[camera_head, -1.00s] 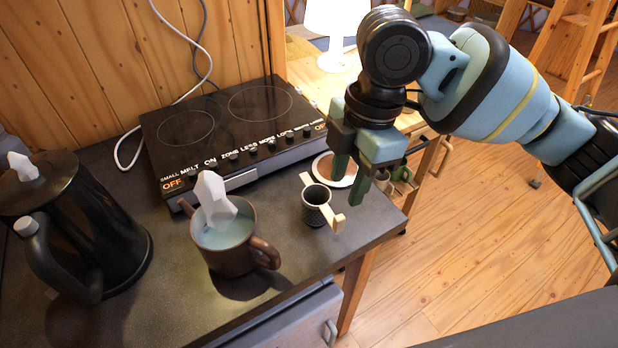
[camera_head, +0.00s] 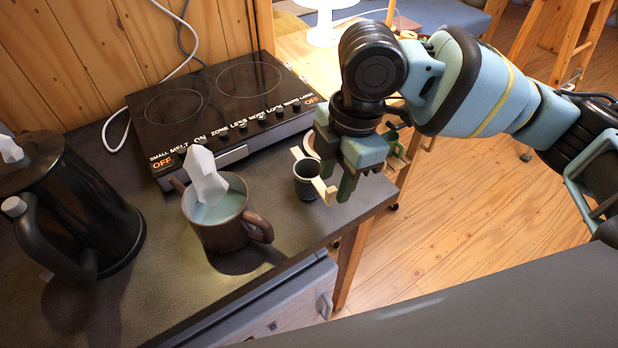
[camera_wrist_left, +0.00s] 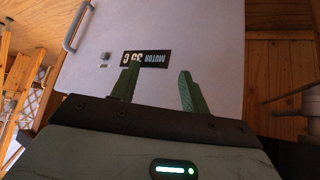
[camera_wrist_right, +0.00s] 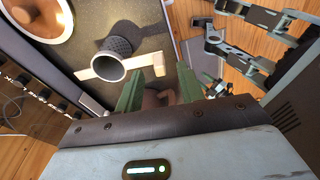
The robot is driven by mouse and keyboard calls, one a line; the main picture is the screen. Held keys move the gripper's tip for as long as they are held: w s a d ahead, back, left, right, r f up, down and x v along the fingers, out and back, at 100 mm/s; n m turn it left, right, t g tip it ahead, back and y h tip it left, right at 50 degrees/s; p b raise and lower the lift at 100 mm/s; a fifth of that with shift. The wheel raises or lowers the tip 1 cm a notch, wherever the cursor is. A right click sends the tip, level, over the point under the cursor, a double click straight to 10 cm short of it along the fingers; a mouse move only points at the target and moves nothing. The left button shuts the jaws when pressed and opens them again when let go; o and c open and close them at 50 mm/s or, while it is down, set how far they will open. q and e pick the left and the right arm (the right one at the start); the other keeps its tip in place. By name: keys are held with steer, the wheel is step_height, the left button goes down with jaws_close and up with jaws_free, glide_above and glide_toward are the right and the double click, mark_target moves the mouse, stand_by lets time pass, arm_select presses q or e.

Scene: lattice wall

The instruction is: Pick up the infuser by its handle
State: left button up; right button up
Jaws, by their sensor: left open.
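The infuser (camera_head: 307,182) is a small dark mesh cup with pale handles on opposite sides. It stands upright on the dark counter near its right edge. My right gripper (camera_head: 335,173) is open and empty, low beside the infuser's right-hand handle. In the right wrist view, the infuser (camera_wrist_right: 121,52) lies just beyond the fingertips (camera_wrist_right: 163,67). The end of one pale handle reaches close to the gap between them; I cannot tell whether they touch. My left gripper (camera_wrist_left: 158,73) is open and empty, facing a pale panel; the head view does not show it.
A brown mug (camera_head: 222,230) with bluish liquid and a white faceted piece stands left of the infuser. A black hob (camera_head: 215,110) lies behind, and a black kettle (camera_head: 75,210) stands at far left.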

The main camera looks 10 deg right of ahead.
steer(key=shift+a+f, duration=0.15)
steer(key=shift+f, duration=0.75)
jaws_close()
steer(key=shift+r, duration=0.1)
